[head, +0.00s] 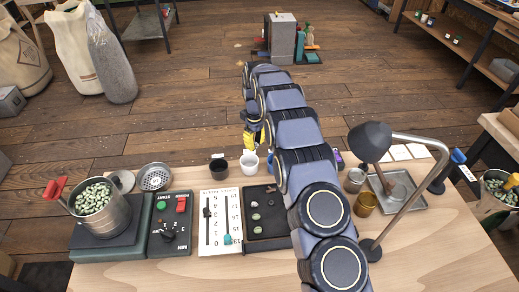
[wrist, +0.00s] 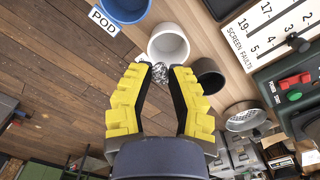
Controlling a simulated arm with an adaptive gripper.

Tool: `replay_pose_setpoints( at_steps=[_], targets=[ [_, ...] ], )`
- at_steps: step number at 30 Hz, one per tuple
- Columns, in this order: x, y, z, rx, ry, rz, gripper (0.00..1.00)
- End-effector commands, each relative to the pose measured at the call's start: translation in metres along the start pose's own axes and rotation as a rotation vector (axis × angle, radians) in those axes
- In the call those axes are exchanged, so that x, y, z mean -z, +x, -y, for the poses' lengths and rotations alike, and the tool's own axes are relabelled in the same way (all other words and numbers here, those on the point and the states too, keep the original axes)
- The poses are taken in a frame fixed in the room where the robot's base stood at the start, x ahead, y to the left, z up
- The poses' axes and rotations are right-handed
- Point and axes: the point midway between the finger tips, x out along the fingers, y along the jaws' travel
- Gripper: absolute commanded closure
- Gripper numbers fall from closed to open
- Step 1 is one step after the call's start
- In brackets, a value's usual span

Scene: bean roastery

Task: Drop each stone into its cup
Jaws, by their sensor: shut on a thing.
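My gripper (wrist: 160,70) has yellow fingers, shut on a small grey speckled stone (wrist: 159,74) at the tips. In the wrist view the stone lies in front of the lower edge of the white cup (wrist: 168,45); I cannot tell whether it is over the mouth. In the head view my gripper (head: 251,140) is just above and behind the white cup (head: 249,163). A black cup (head: 218,169) stands left of it, and also shows in the wrist view (wrist: 209,78). A blue cup (wrist: 122,6) with a POD label is partly cut off. Several small pale stones lie in the dark tray (head: 268,244).
A white slider panel (head: 220,225), a control box with knobs (head: 169,229) and a pot of green beans (head: 100,211) stand left of the tray. A lamp (head: 370,141), a metal tray (head: 397,188) and an amber cup (head: 365,204) stand right. My arm hides the table's middle.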

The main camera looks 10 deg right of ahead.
Motion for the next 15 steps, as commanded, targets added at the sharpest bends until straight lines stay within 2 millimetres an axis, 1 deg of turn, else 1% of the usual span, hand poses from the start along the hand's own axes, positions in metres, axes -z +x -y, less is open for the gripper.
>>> replay_pose_setpoints(
  at_steps=[5, 8, 15],
  targets=[
    [0.002, 0.005, 0.000, 0.001, -0.001, 0.000, 0.98],
    [0.002, 0.013, 0.000, 0.001, -0.001, 0.000, 0.98],
    [0.001, 0.042, 0.001, 0.002, -0.001, 0.002, 0.98]
  ],
)
